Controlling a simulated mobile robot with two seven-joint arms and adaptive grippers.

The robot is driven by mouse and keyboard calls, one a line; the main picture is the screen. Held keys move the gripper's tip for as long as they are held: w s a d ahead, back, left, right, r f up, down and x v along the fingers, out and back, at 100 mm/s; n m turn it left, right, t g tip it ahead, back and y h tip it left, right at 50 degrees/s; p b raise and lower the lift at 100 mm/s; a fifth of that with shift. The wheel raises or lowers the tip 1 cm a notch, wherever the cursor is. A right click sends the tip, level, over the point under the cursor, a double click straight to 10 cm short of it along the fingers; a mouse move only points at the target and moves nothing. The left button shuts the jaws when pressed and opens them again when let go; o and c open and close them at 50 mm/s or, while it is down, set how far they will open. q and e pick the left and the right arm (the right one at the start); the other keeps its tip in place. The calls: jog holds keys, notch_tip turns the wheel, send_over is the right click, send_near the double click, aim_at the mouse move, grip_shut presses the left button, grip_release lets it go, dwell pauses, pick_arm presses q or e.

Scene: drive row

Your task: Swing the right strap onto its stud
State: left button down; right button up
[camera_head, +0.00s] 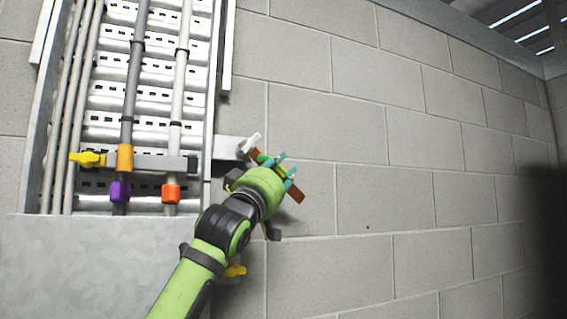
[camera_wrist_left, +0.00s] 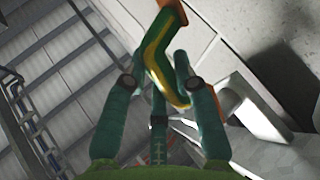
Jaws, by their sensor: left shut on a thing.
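My left gripper (camera_head: 284,166) is shut on a green strap with a yellow stripe. The strap (camera_wrist_left: 159,62) passes between the fingers in the left wrist view, and its upper end is orange-brown. In the head view, brown ends of the strap (camera_head: 297,194) show on both sides of the fingers, and it slants down to the right in front of the block wall. The gripper and palm hide its middle. A grey bracket (camera_head: 229,148) with a small white piece sticks out just left of the gripper. I cannot make out a stud. My right gripper is not in view.
A metal cable tray (camera_head: 150,67) with upright pipes stands at the left. A grey crossbar (camera_head: 150,163) with a yellow knob (camera_head: 88,159) spans it. Another yellow piece (camera_head: 236,271) shows beside my forearm. The block wall (camera_head: 400,170) on the right is bare.

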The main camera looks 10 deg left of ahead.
pick_arm(q)
jog(key=shift+s+a+f+m+g+h+p, duration=0.2)
jog(key=shift+a+m+g+p, duration=0.1)
jog(key=shift+m+g+p, duration=0.25)
jog(key=shift+s+a+f+m+g+h+p, duration=0.1)
jog(key=shift+s+a+f+m+g+p, duration=0.1)
jog(key=shift+a+m+g+p, duration=0.35)
jog(key=shift+s+a+f+m+g, duration=0.2)
jog(key=shift+s+f+m+g, duration=0.1)
jog(key=shift+m+g, duration=0.25)
jog(key=shift+s+a+f+m+g, duration=0.15)
jog(key=shift+f+m+g, duration=0.15)
jog(key=shift+m+g, duration=0.25)
jog(key=c, duration=0.9)
grip_release()
jog(key=shift+c, duration=0.2)
jog(key=shift+f, duration=0.1)
jog(key=shift+w, duration=0.1)
